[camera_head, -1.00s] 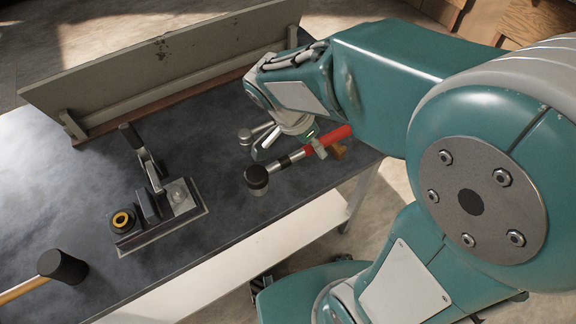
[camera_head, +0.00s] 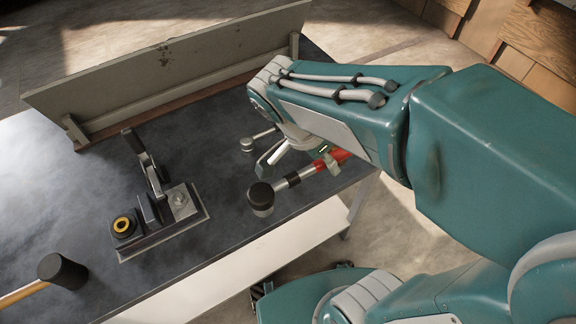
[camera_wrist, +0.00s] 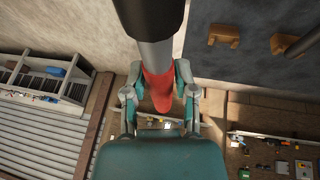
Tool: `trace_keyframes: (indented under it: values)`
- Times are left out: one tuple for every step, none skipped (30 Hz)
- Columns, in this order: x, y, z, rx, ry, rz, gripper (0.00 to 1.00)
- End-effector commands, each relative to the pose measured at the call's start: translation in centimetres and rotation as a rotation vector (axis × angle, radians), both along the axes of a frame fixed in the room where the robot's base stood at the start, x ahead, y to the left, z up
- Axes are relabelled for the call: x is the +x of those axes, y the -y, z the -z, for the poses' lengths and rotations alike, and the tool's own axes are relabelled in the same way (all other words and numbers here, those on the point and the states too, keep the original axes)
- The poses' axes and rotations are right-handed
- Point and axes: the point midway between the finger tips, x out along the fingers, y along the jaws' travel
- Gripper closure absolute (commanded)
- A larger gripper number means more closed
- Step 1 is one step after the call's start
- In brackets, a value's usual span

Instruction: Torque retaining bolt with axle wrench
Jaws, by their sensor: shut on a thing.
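The axle wrench (camera_head: 292,180) has a red handle, a silver shaft with a black band, and a black cylindrical head at its left end. My gripper (camera_head: 322,162) is shut on the red handle, near the bench's right end. In the wrist view the handle (camera_wrist: 160,88) lies between both fingers and the shaft runs up out of frame. A clamp fixture (camera_head: 165,225) stands on the bench to the left, apart from the wrench. It carries a silver hex part (camera_head: 180,199) and a black socket with a yellow ring (camera_head: 122,225). I cannot tell which is the retaining bolt.
A second silver tool (camera_head: 258,140) lies behind my gripper. A mallet (camera_head: 60,272) lies at the front left of the dark bench (camera_head: 215,150). A tall panel (camera_head: 170,75) stands along the back. Wooden brackets (camera_wrist: 225,34) show in the wrist view.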

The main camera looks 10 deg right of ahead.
Motion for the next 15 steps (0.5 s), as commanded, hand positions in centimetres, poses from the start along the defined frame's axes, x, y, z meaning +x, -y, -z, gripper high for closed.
trace_keyframes:
  values:
    - [-0.3,0.0,-0.3,0.001,0.002,-0.001,1.0]
    - [-0.4,0.0,-0.4,0.0,0.003,-0.001,1.0]
    - [-0.6,0.0,-0.6,0.0,0.003,-0.001,1.0]
    - [-0.8,0.0,-0.7,0.0,0.003,-0.001,1.0]
    - [-0.9,0.0,-0.8,0.0,0.003,-0.001,1.0]
    - [-1.1,0.0,-1.0,0.0,0.003,-0.001,1.0]
    - [-1.3,0.0,-1.1,0.0,0.003,-0.001,1.0]
    - [-1.4,0.0,-1.3,0.0,0.003,-0.001,1.0]
    - [-1.6,0.0,-1.4,0.0,0.003,-0.001,1.0]
    - [-1.8,0.0,-1.5,0.0,0.003,-0.001,1.0]
    - [-1.9,0.0,-1.7,0.0,0.003,-0.001,1.0]
    - [-2.2,0.0,-1.8,0.0,0.003,-0.001,1.0]
    - [-2.3,0.0,-1.9,0.0,0.002,-0.001,1.0]
    - [-2.5,0.0,-2.0,0.0,0.002,-0.001,1.0]
    - [-2.7,0.0,-2.2,0.0,0.003,-0.001,1.0]
